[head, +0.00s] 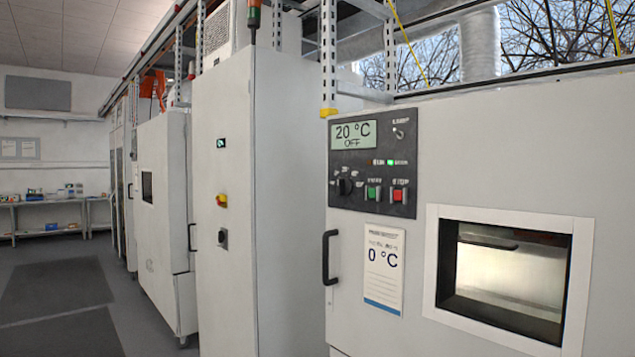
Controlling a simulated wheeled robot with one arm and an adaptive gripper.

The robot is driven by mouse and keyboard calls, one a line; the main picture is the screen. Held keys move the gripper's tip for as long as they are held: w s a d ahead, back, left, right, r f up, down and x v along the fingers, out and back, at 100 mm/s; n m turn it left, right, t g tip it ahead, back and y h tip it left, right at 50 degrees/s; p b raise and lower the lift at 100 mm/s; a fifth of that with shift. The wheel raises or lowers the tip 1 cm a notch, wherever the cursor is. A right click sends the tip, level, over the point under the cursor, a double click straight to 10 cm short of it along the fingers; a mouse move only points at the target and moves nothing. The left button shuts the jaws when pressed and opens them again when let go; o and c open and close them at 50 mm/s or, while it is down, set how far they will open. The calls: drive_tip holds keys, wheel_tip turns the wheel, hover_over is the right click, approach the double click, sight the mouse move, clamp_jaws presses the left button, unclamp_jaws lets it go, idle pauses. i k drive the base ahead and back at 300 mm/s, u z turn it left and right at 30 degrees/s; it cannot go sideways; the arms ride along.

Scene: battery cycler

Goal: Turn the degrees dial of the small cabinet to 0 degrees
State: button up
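The small cabinet (480,150) is the light grey chamber filling the right side of the head view. A card (383,268) below the panel reads 0 °C. My gripper is not in view.
The cabinet has a black door handle (330,257) and a framed window (505,270). A tall grey cabinet (225,170) with a red and yellow switch stands to its left. Farther left are another chamber (160,240), open floor with dark mats (58,283) and a back bench (55,202).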

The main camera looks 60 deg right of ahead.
sight(344, 187)
drive_tip(key=z, duration=0.7)
drive_tip(key=i, duration=0.8)
drive_tip(key=z, duration=0.95)
